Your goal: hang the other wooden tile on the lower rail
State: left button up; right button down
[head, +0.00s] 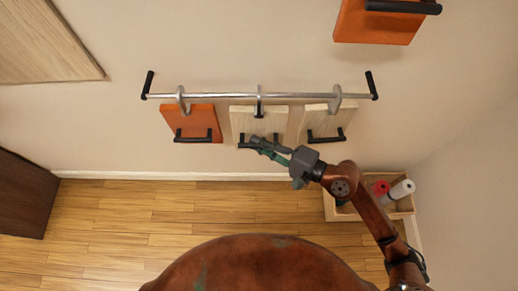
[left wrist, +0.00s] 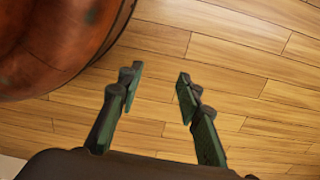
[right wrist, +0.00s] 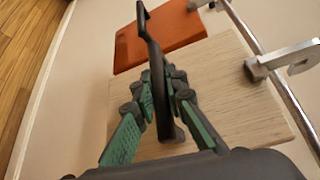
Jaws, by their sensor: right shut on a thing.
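A pale wooden tile (head: 270,119) with a silver hook (head: 259,101) at its top is at the middle of the silver lower rail (head: 220,96). My right gripper (head: 258,144) is shut on this tile's black handle, which also shows between the fingers in the right wrist view (right wrist: 157,85). The hook meets the rail, but I cannot tell whether it bears the weight. Another pale wooden tile (head: 314,118) hangs from the rail to the right. An orange tile (head: 192,117) hangs to the left. My left gripper (left wrist: 159,84) is open and empty above the floor.
The rail has black end brackets (head: 148,84). Another orange tile (head: 378,26) is at the upper right. A wooden box (head: 333,209) with red and white rolls stands below right, beside my right arm. A dark cabinet (head: 22,194) stands at left. The floor between is clear.

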aim_at(257, 134)
jog(key=w, duration=0.3)
jog(key=shift+w+r, duration=0.1)
jog(key=shift+w+b, duration=0.15)
jog(key=shift+b, duration=0.15)
jog(key=shift+f+b, duration=0.45)
jog(key=shift+f, duration=0.15)
jog(key=shift+f+b, duration=0.45)
jog(key=shift+f, duration=0.15)
pick_arm(q)
jog(key=w+d+r, duration=0.2)
jog(key=w+r, duration=0.1)
jog(key=r, duration=0.4)
jog(key=shift+d+r, duration=0.15)
jog(key=shift+r, duration=0.2)
pick_arm(e)
jog(key=shift+f, duration=0.2)
pick_arm(q)
jog(key=shift+w, duration=0.1)
pick_arm(e)
jog(key=c, duration=1.9)
grip_release()
jog(key=shift+c, duration=0.2)
jog(key=shift+o, duration=0.3)
